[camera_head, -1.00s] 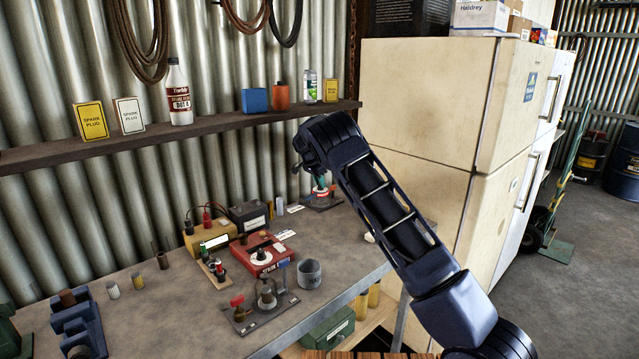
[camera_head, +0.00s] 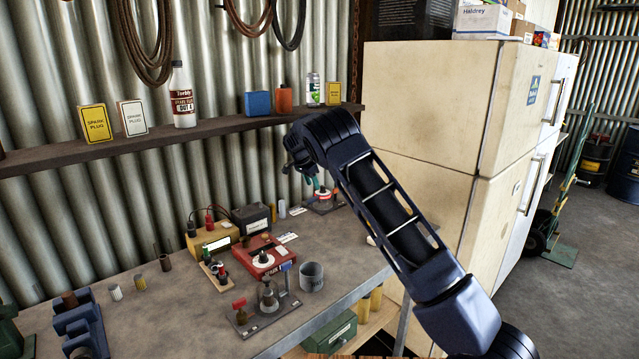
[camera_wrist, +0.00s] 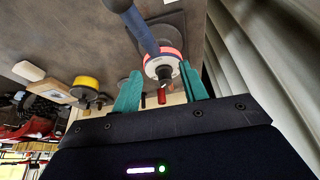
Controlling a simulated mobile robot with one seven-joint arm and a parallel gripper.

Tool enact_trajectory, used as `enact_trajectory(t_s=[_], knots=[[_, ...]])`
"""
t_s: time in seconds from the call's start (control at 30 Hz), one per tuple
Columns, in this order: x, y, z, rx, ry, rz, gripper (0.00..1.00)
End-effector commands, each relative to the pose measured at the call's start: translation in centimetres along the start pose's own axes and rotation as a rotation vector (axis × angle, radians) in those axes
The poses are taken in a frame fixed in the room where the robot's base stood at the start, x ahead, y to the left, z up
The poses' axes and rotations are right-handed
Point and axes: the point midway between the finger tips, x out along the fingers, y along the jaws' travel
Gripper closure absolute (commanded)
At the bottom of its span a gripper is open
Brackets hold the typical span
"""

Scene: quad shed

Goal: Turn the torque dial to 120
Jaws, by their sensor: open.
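A round dial with a white face and a glowing red rim (camera_wrist: 164,64) stands on a dark base and carries a blue bar. In the head view this dial unit (camera_head: 324,199) is at the back right of the bench, partly hidden by my gripper. My gripper (camera_wrist: 160,73) is open, its teal fingers on either side of the dial's near edge in the wrist view. I cannot tell whether they touch it. No number is readable. A red box with a white dial (camera_head: 263,260) sits mid-bench; I cannot tell which is the torque dial.
A yellow box (camera_head: 213,240), a dark battery-like box (camera_head: 251,218), a grey cup (camera_head: 312,276) and a small clamp fixture (camera_head: 267,303) stand left of my arm. A cream fridge (camera_head: 430,115) is close on the right. A shelf (camera_head: 220,126) runs above the bench.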

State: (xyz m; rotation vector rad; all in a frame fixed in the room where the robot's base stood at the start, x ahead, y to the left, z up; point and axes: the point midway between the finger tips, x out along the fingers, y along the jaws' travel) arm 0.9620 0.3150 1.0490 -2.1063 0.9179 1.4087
Motion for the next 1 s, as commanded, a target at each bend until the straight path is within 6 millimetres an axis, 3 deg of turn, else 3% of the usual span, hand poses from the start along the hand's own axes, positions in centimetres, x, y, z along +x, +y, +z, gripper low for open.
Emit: enact_trajectory(t_s=[0.2,0.4,0.87,1.0], knots=[[-1.7,0.0,3.9,-0.001,0.000,-0.001,0.57],[-2.6,0.0,6.1,0.000,0.001,-0.001,0.57],[-2.9,0.0,6.9,0.001,0.000,0.000,0.57],[-2.9,1.0,6.3,-0.025,-0.006,0.017,0.57]])
